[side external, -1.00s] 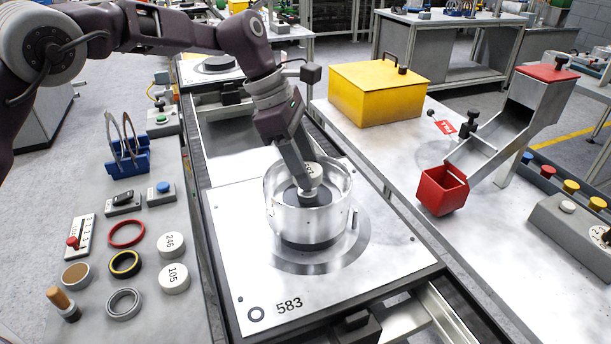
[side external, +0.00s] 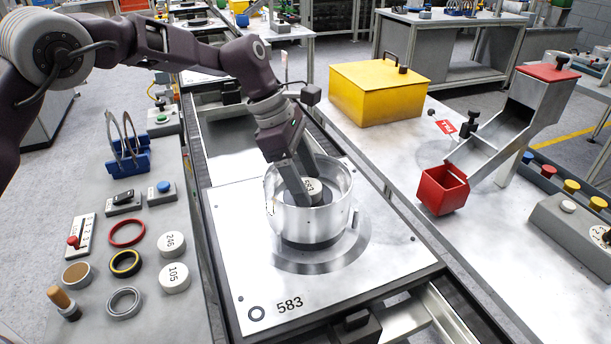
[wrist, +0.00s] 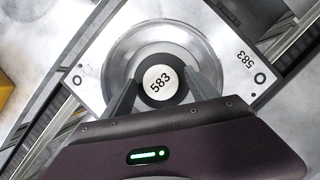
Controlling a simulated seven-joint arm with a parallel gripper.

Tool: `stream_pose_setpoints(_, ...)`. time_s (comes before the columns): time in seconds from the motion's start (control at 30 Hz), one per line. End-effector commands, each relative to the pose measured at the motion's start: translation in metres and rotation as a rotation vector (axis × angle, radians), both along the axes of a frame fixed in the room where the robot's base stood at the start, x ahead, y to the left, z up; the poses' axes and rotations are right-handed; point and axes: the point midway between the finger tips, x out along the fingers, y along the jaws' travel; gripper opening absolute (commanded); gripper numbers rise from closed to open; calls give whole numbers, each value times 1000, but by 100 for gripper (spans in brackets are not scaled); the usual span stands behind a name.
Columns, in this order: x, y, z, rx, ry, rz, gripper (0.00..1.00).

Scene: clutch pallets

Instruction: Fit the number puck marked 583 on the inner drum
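The white puck marked 583 (side external: 314,188) sits on top of the dark inner drum (side external: 325,199), inside the shiny metal outer drum (side external: 307,222). In the wrist view, puck 583 (wrist: 160,79) looks face up and roughly centred on the dark inner drum (wrist: 161,103). My gripper (wrist: 160,80) is open, with one finger on each side of the puck and a gap showing at both sides. In the side view, my gripper (side external: 308,190) reaches down into the outer drum. Whether the puck is fully seated cannot be told.
The pallet (side external: 250,285) is marked 583. Pucks 246 (side external: 172,243) and 105 (side external: 174,278) lie on the left bench beside several rings. A yellow box (side external: 375,95), a red bin (side external: 443,190) and a metal chute stand on the right bench.

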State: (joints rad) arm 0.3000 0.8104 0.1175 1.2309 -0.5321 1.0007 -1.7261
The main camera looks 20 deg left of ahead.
Motion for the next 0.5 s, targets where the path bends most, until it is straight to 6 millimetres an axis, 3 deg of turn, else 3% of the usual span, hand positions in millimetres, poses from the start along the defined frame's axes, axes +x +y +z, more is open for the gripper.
stream_pose_setpoints(0.33,0,0,6,-1,-1,0,69)
stream_pose_setpoints(0.5,-2,12,43,-1,-6,0,69)
